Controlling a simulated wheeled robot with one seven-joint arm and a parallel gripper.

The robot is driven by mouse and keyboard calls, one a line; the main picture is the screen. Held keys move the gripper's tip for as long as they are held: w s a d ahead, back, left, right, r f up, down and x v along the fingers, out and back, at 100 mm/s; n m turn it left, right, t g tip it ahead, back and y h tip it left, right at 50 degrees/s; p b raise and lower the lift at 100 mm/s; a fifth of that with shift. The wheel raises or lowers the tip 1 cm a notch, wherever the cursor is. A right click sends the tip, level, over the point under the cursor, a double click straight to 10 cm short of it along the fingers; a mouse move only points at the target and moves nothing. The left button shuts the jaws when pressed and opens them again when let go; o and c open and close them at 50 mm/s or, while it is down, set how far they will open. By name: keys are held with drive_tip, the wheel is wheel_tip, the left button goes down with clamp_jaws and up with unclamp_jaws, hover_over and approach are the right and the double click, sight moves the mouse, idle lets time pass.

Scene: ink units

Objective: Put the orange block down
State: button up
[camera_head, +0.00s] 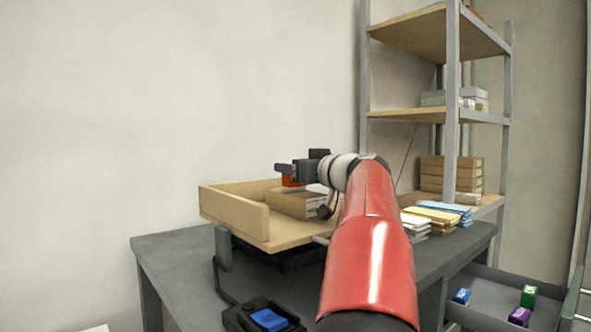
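The orange block (289,181) shows as a small patch at the left end of my arm, just under the dark fingers. My gripper (285,170) appears shut on it, over the light wooden tray (234,214). The fingers hide part of the block. A flat brown box (292,204) lies in the tray below and a little right of the block. I cannot tell whether the block touches the box. My red arm hides the tray's right side.
The tray stands raised on a dark grey table (180,262). A device with a blue pad (269,319) is at the front. Stacked packets (437,214) lie right of my arm. A shelf rack (453,110) stands behind. An open drawer (492,290) holds small coloured blocks.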

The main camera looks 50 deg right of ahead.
drive_tip(key=shift+f+b, duration=0.35)
drive_tip(key=shift+b, duration=0.05)
drive_tip(key=shift+f, duration=0.2)
